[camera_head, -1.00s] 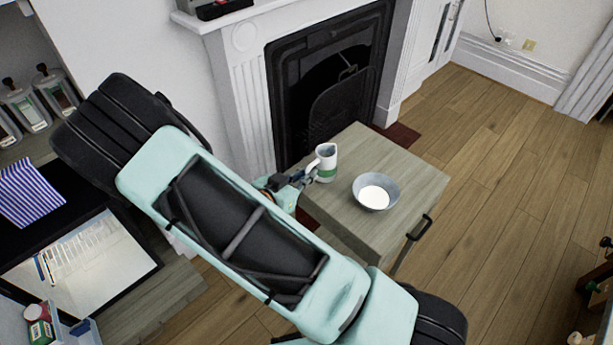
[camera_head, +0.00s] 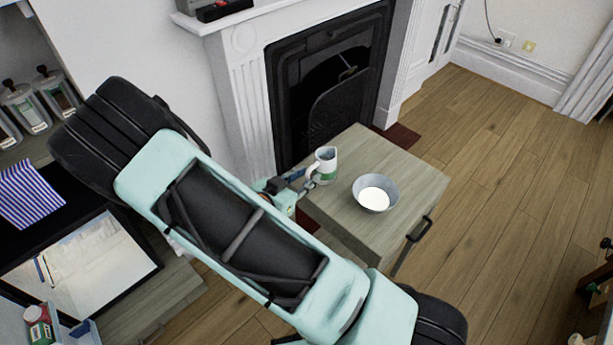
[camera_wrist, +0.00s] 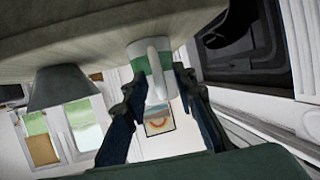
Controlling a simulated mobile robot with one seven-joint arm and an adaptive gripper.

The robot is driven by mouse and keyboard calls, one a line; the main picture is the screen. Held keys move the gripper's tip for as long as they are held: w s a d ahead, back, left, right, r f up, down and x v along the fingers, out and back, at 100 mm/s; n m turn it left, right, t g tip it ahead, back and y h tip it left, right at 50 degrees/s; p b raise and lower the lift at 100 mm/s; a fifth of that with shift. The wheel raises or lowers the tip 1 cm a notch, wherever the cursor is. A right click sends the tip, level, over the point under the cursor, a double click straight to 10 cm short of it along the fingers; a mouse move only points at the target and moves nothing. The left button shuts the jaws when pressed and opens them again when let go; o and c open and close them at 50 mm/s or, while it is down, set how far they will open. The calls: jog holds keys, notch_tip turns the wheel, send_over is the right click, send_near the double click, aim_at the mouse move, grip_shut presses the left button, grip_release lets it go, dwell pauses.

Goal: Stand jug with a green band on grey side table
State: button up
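The jug (camera_head: 328,158) is white with a green band and stands upright on the grey side table (camera_head: 417,179), near its left corner. Its handle faces my gripper (camera_head: 304,182). In the wrist view, turned upside down, the jug's green band (camera_wrist: 140,64) and handle show between my two fingers (camera_wrist: 160,88). The fingers are spread apart, one on each side of the handle, with a gap to it. The tips are close beside the jug's body; whether they touch it is hard to see.
A grey bowl (camera_head: 364,203) with white contents stands right of the jug, also in the wrist view (camera_wrist: 62,90). The black fireplace (camera_head: 332,85) is behind the table. The tabletop's right part is free. A striped cloth (camera_head: 28,194) lies far left.

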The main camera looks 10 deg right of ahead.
jog(key=v, duration=1.1)
jog(key=shift+s+a+p, duration=0.15)
jog(key=shift+p, duration=0.3)
jog(key=shift+r, duration=0.1)
